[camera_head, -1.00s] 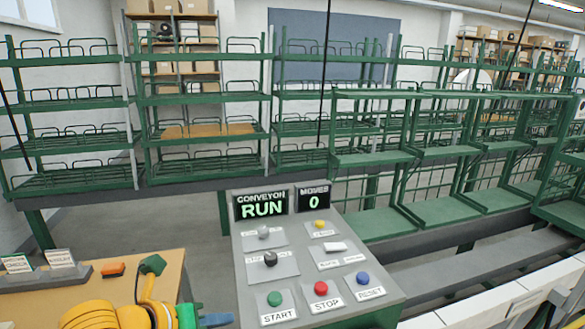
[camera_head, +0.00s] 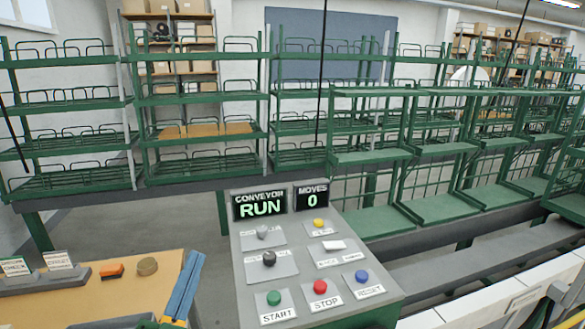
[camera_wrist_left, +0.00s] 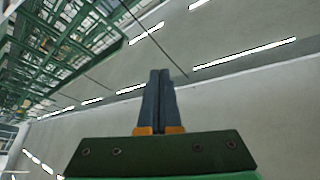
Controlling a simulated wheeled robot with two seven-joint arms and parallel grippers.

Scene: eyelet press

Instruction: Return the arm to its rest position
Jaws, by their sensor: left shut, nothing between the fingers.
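My left gripper (camera_head: 192,262) is at the lower left in the head view, at the right edge of the wooden table, left of the control panel. Its blue fingers point upward. The left wrist view also shows the gripper (camera_wrist_left: 160,72), with its two fingers together and nothing between them; the ceiling with light strips is behind them. My right gripper is not in view. The control panel (camera_head: 312,262) has a green START button (camera_head: 274,298), a red STOP button (camera_head: 320,286) and a blue RESET button (camera_head: 361,275). Its displays read CONVEYOR RUN and MOVES 0.
The wooden table (camera_head: 95,297) bears an orange block (camera_head: 111,270), a round brown disc (camera_head: 147,266) and a grey holder (camera_head: 45,280) with label cards. Green racks (camera_head: 200,165) stand behind. A grey conveyor (camera_head: 480,258) runs at the right. Open floor lies between table and racks.

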